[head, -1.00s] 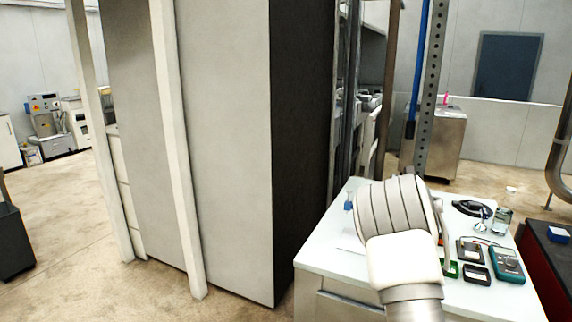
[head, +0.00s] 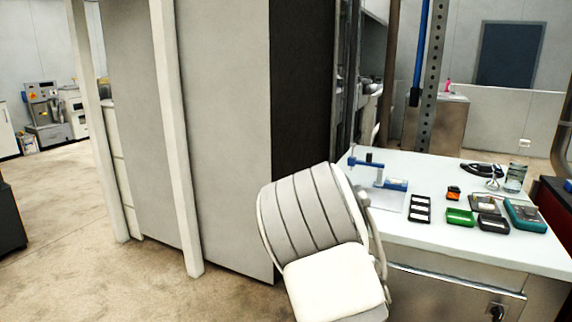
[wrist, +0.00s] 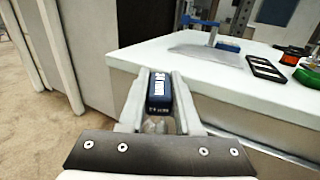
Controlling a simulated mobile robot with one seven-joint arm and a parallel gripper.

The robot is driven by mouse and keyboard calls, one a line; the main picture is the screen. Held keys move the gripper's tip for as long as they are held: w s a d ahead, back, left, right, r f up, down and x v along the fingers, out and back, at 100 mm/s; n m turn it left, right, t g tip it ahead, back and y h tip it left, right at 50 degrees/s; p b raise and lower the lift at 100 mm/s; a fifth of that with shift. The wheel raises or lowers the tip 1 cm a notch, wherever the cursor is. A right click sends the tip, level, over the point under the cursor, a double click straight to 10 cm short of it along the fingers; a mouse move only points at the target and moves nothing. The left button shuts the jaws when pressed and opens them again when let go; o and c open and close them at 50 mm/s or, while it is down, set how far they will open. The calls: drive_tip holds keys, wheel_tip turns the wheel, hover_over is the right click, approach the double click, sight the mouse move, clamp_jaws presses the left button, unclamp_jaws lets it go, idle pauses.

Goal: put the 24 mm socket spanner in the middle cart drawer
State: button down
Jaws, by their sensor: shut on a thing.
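My gripper (wrist: 160,78) is shut on a dark blue block-like thing with a white label and small print (wrist: 160,95), which I take to be the 24 mm socket spanner. Only its near end shows between the fingers. In the wrist view it is held in front of the cart's near left corner, apart from the top. In the head view my arm hides the gripper and the spanner. The white-topped cart (head: 425,240) stands at right, with a metal drawer front (head: 450,292) below the top. I cannot tell which drawer is the middle one.
On the cart top lie a blue-and-grey clamp-like tool (head: 390,184), a black labelled case (head: 419,208), a green case (head: 460,216), a teal meter (head: 525,215) and a glass (head: 516,178). A tall grey cabinet (head: 225,130) stands left of the cart.

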drive_tip(key=s+f, duration=0.1)
drive_tip(key=s+a+f+b, duration=0.1)
drive_tip(key=shift+a+f, duration=0.1)
drive_tip(key=shift+f, duration=0.3)
drive_tip(key=s+r+p, duration=0.7)
drive_tip(key=r+p, duration=0.2)
drive_tip(key=p, duration=1.3)
drive_tip(key=shift+r, duration=0.15)
